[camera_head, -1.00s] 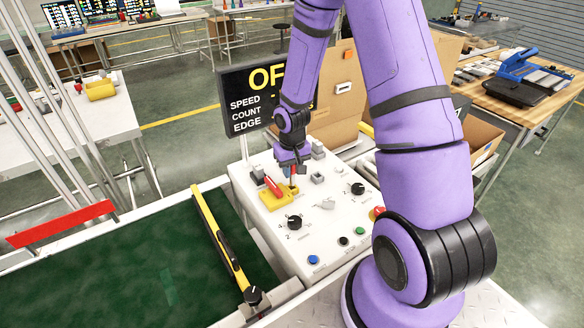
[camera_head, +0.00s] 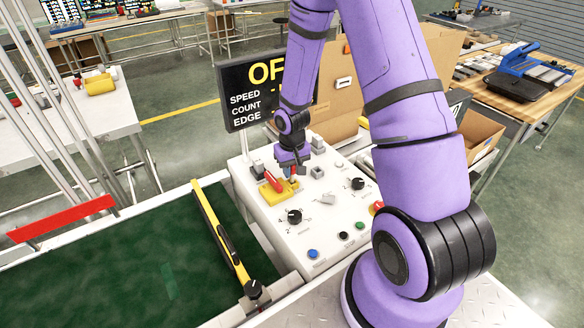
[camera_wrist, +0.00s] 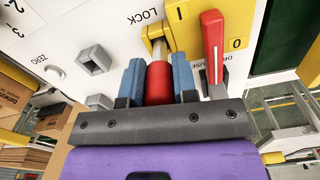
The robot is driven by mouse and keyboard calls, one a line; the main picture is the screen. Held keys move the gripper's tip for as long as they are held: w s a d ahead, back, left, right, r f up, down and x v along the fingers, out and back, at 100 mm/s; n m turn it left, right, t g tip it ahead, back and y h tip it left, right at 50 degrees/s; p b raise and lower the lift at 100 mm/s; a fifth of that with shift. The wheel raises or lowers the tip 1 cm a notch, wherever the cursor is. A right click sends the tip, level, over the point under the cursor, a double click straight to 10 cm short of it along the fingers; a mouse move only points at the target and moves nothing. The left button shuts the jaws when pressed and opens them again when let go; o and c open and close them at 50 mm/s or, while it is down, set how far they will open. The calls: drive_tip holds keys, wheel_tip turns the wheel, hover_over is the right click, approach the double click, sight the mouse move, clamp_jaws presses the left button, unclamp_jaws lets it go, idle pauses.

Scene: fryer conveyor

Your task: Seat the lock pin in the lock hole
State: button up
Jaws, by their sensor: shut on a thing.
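My gripper (camera_wrist: 159,75) is shut on the lock pin (camera_wrist: 159,84). The pin has a red grip between the blue fingers and a brass-coloured shank pointing at the panel. The shank meets the edge of the yellow switch block (camera_wrist: 190,35), below the printed word LOCK. The lock hole itself is hidden, so I cannot tell whether the tip is in it. The block carries a red lever (camera_wrist: 213,45) beside the pin, and the marks 1 and 0. In the head view my gripper (camera_head: 293,170) is low over the right part of the yellow block (camera_head: 270,197).
The white control panel (camera_head: 330,235) has a black knob (camera_head: 294,216), a blue button (camera_head: 312,253) and several small grey fittings. A black display (camera_head: 250,100) stands behind. The green conveyor belt (camera_head: 100,260) with a yellow bar (camera_head: 220,235) lies left.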

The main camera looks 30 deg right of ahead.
drive_tip(key=shift+f, duration=0.55)
drive_tip(key=o, duration=1)
drive_tip(key=shift+r, duration=0.1)
wheel_tip(320, 180, up, 11)
drive_tip(key=shift+f, duration=0.2)
drive_tip(key=shift+r, duration=0.45)
drive_tip(key=s+a+r+t, duration=0.1)
drive_tip(key=s+a+r, duration=0.1)
drive_tip(key=s+r, duration=0.45)
drive_tip(key=s+a+r+n+t+h, duration=0.1)
drive_tip(key=s+r, duration=0.2)
drive_tip(key=r, duration=0.7)
drive_tip(key=s+a+r+t, duration=0.2)
drive_tip(key=s+r, duration=0.2)
drive_tip(key=r, duration=0.4)
drive_tip(key=shift+n+t+y, duration=0.4)
drive_tip(key=shift+t+y, duration=0.1)
drive_tip(key=shift+t, duration=0.1)
drive_tip(key=s+r, duration=0.1)
drive_tip(key=s, duration=0.2)
drive_tip(key=s+a+r, duration=0.1)
drive_tip(key=s+r, duration=0.1)
drive_tip(key=s, duration=0.1)
drive_tip(key=s+r, duration=0.1)
drive_tip(key=s, duration=0.3)
drive_tip(key=shift+s+a+r, duration=0.1)
drive_tip(key=shift+a+r, duration=0.2)
drive_tip(key=shift+r, duration=0.05)
